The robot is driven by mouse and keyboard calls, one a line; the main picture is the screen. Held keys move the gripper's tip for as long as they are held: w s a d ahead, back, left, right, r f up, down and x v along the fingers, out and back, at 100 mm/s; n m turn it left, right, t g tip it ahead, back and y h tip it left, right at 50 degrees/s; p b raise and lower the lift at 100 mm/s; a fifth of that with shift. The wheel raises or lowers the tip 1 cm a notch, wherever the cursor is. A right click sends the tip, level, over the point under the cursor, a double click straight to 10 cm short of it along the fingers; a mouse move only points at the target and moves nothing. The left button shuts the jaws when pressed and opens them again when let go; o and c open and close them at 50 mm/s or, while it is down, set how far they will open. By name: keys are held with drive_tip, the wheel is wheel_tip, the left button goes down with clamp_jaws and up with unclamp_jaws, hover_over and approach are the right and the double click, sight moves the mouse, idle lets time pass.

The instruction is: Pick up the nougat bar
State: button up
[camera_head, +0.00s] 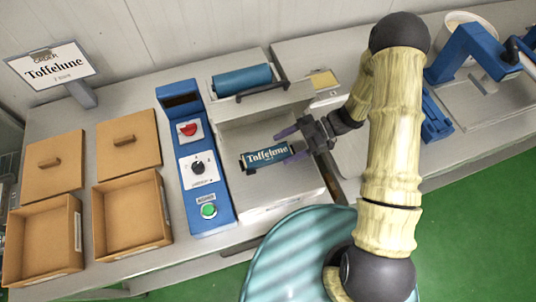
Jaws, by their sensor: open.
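The nougat bar (267,156) is a dark teal piece with pale lettering reading "Toffelune". It lies on the flat pale floor of the machine's bay (290,193). My gripper (285,144) comes in from the right, with its purple fingers apart. One finger lies above the bar and one below it in the picture, near its right end. The fingers look empty; I cannot tell whether either touches the bar. The bar's right end is partly hidden by my gripper.
A blue control panel (184,138) with knobs and a green button stands left of the bay. A teal roller (242,80) sits behind it. Open brown boxes (131,213) and lids stand left. A sign (52,66) reads "Toffelune". A blue machine (468,52) stands right.

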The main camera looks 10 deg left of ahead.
sight(274, 153)
drive_tip(key=p+x, duration=0.2)
drive_tip(key=x, duration=0.3)
drive_tip(key=shift+w+f, duration=0.1)
drive_tip(key=shift+d, duration=0.1)
drive_tip(key=c, duration=1.2)
drive_tip(key=shift+c, duration=0.2)
drive_tip(key=shift+r, duration=0.2)
drive_tip(key=shift+r+b, duration=0.55)
drive_tip(key=s+d+b, duration=0.1)
drive_tip(key=s+d, duration=0.1)
drive_tip(key=s, duration=0.2)
drive_tip(key=s+d+b, duration=0.1)
drive_tip(key=s+d, duration=0.2)
drive_tip(key=s, duration=0.2)
drive_tip(key=s+d+b, duration=0.2)
drive_tip(key=s+d, duration=0.1)
drive_tip(key=s, duration=0.1)
drive_tip(key=shift+s+d+r, duration=0.2)
drive_tip(key=shift+s+d, duration=0.05)
drive_tip(key=shift+s, duration=0.15)
drive_tip(key=shift+s+d+f+p, duration=0.15)
drive_tip(key=shift+s+d+p, duration=0.3)
drive_tip(key=shift+s+p, duration=0.25)
